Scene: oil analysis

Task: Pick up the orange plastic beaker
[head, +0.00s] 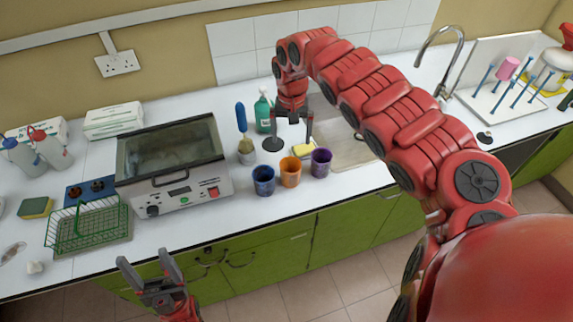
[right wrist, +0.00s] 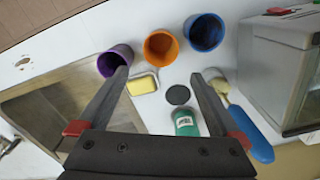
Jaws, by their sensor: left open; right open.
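The orange plastic beaker (head: 290,172) stands upright on the white counter near its front edge, between a blue beaker (head: 263,181) and a purple beaker (head: 320,162). In the right wrist view the orange beaker (right wrist: 161,46) is at the top middle, beyond the fingertips and apart from them. My right gripper (head: 290,146) is open and empty, pointing down just behind the beakers; its fingers also show in the right wrist view (right wrist: 160,78). My left gripper (head: 147,262) is open and empty in front of the counter, at the lower left.
A yellow sponge (head: 302,150), a green bottle (head: 263,111) and a blue-handled brush (head: 241,118) are near my right gripper. A glass-lidded device (head: 172,155) stands left of the beakers, the sink (head: 350,150) to the right. A green wire basket (head: 88,228) is at the left.

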